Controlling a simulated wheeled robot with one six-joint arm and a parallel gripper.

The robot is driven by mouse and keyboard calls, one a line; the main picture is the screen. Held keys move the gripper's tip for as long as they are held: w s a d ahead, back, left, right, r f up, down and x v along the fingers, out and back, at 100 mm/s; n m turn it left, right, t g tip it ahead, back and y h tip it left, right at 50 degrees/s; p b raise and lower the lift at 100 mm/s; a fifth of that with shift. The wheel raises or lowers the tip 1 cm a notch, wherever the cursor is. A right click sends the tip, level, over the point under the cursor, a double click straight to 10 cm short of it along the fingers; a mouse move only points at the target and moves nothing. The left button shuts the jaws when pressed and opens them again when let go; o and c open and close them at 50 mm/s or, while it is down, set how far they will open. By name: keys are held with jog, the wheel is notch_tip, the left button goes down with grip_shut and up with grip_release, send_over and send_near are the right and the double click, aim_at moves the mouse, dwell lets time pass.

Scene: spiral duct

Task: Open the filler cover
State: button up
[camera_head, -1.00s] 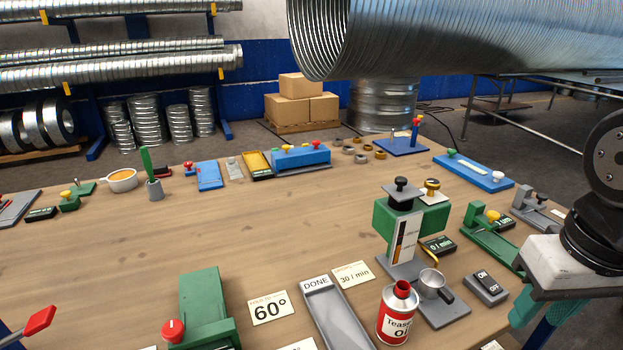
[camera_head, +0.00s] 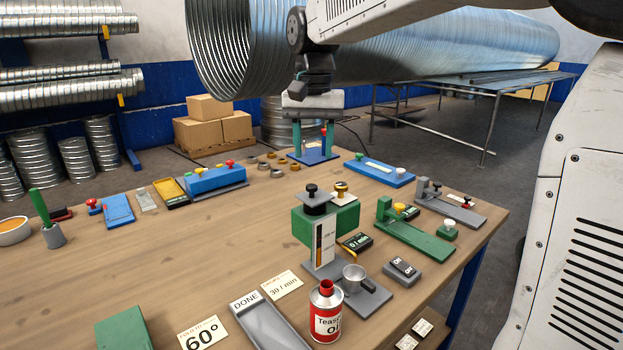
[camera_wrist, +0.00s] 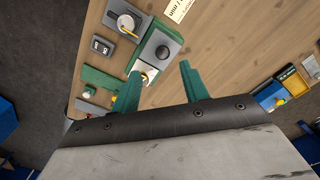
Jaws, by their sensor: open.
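A green oiler-like device (camera_head: 345,217) stands upright on a grey base on the right part of the table. A black knob (camera_head: 312,189) sits on its dark round top, and a gold knob (camera_head: 341,188) sits beside it to the right. I cannot tell which of these is the filler cover. My gripper (camera_head: 313,152) is open and empty, fingers pointing down, above and beyond the device. In the wrist view, the black knob (camera_wrist: 162,52) shows ahead of my gripper (camera_wrist: 160,70), and the gold knob (camera_wrist: 147,76) shows near the left finger, partly hidden.
A red oil can (camera_head: 326,318) and a metal cup (camera_head: 354,278) stand in front of the device. A switch box (camera_head: 402,271) and a green fixture (camera_head: 415,235) lie to its right. A grey DONE tray (camera_head: 270,325) is at the front. The table's middle left is clear.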

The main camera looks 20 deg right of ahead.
aim_at(312, 185)
jog(key=shift+w+a+f, duration=0.1)
jog(key=shift+w+f, duration=0.15)
jog(key=shift+w, duration=0.1)
notch_tip(312, 185, down, 7)
jog(key=shift+f, duration=0.15)
